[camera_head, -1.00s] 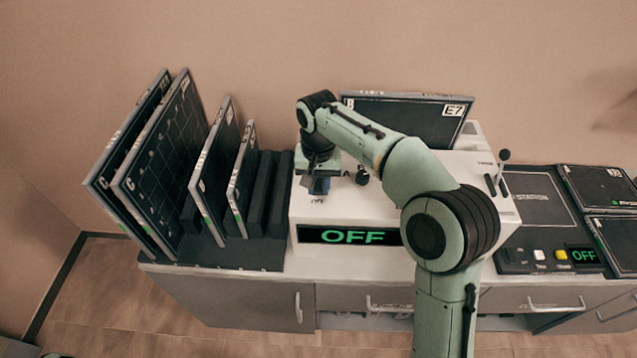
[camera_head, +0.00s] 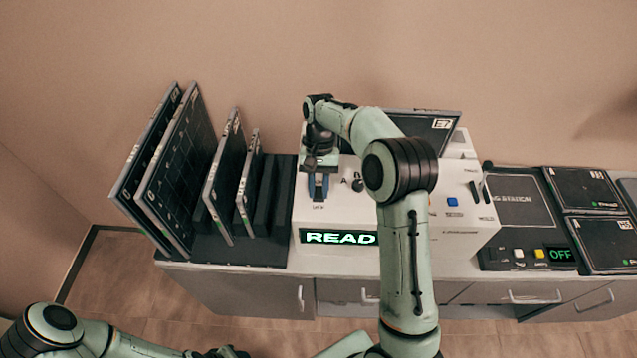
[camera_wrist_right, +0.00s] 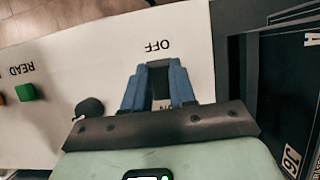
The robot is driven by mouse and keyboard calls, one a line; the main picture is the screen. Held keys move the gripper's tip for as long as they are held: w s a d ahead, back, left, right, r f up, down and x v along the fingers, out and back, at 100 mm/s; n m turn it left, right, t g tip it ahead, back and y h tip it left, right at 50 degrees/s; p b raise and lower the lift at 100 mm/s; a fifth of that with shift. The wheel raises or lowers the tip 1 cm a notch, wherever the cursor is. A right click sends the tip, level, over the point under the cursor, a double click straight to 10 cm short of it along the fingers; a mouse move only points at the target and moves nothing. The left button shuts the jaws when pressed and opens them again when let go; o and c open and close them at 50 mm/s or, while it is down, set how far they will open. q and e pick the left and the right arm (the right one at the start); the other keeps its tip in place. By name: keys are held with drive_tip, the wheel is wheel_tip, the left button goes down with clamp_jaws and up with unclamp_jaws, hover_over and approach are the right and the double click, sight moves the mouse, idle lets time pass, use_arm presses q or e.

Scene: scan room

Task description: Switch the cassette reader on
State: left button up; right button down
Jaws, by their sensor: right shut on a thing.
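The cassette reader (camera_head: 460,235) is the white box in the middle of the counter. Its front display (camera_head: 338,237) shows green "READ", and my right arm covers any letters to the right. My right gripper (camera_head: 318,190) is over the left part of the reader's top. In the right wrist view its blue fingers (camera_wrist_right: 160,88) are shut on the black power switch (camera_wrist_right: 158,78), near the "OFF" label; a second label is mostly hidden. My left arm enters at the lower left of the head view; its gripper (camera_head: 225,352) is cut by the bottom edge, jaws unclear.
Several dark cassettes (camera_head: 170,160) stand in a black rack at left. A cassette marked E7 (camera_head: 438,125) stands at the reader's back. A black knob (camera_wrist_right: 90,108) and green button (camera_wrist_right: 25,92) are beside the gripper. A panel reading "OFF" (camera_head: 561,255) is at right.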

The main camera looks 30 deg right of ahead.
drive_tip(key=c, duration=0.9)
unclamp_jaws()
drive_tip(key=v, duration=1.2)
